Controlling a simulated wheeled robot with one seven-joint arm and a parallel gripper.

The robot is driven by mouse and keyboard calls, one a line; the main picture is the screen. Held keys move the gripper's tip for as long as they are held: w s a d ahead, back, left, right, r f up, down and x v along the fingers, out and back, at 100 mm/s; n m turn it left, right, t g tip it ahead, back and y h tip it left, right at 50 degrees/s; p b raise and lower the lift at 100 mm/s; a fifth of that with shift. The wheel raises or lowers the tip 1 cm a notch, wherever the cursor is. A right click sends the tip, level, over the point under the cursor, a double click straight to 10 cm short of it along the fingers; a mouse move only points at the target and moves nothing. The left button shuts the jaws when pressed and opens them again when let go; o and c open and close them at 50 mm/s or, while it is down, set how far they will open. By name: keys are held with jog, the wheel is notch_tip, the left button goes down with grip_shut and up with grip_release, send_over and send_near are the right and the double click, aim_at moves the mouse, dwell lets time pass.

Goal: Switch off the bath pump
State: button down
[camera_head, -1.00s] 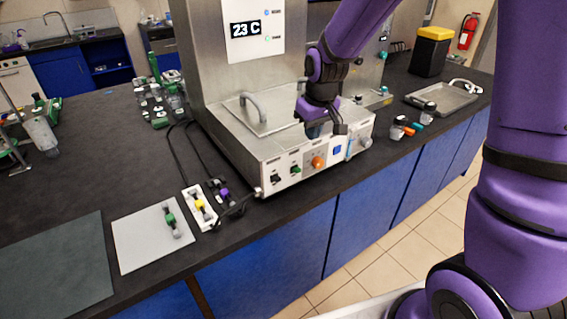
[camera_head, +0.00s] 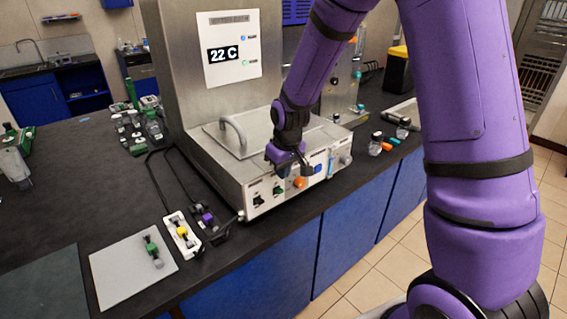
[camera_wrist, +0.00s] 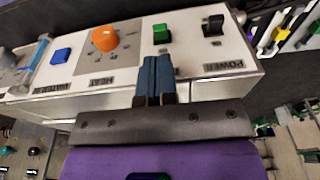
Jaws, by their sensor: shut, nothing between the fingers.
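The bath is a steel box with a sloped front panel (camera_head: 262,186). Its panel carries a black switch over the word POWER (camera_wrist: 212,26), a green switch (camera_wrist: 161,34), an orange HEAT knob (camera_wrist: 104,38) and a blue WATER button (camera_wrist: 61,56). The green switch also shows in the head view (camera_head: 277,190); its label is hidden behind my fingers, and I cannot tell its position. My gripper (camera_wrist: 155,66) is shut and empty, its blue fingertips just below the green switch in the wrist view. Contact cannot be told. In the head view my gripper (camera_head: 283,170) is over the panel.
The display (camera_head: 223,53) reads 22 C. A lid with a handle (camera_head: 234,134) tops the bath. A white power strip (camera_head: 182,235) with cables and a grey mat (camera_head: 132,268) lie left of it. Small jars (camera_head: 375,144) stand right of it.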

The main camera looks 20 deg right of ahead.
aim_at(280, 190)
jog(key=shift+w+a+f, duration=0.1)
jog(key=shift+w+f, duration=0.1)
jog(key=shift+f, duration=1.1)
jog(key=shift+w+f, duration=0.2)
jog(key=shift+f, duration=1.05)
jog(key=shift+s+f, duration=0.4)
jog(key=shift+s, duration=0.1)
jog(key=shift+s+d+f, duration=0.25)
jog(key=shift+s+f, duration=0.1)
jog(key=shift+f, duration=0.15)
jog(key=shift+r, duration=0.1)
jog(key=shift+r, duration=0.7)
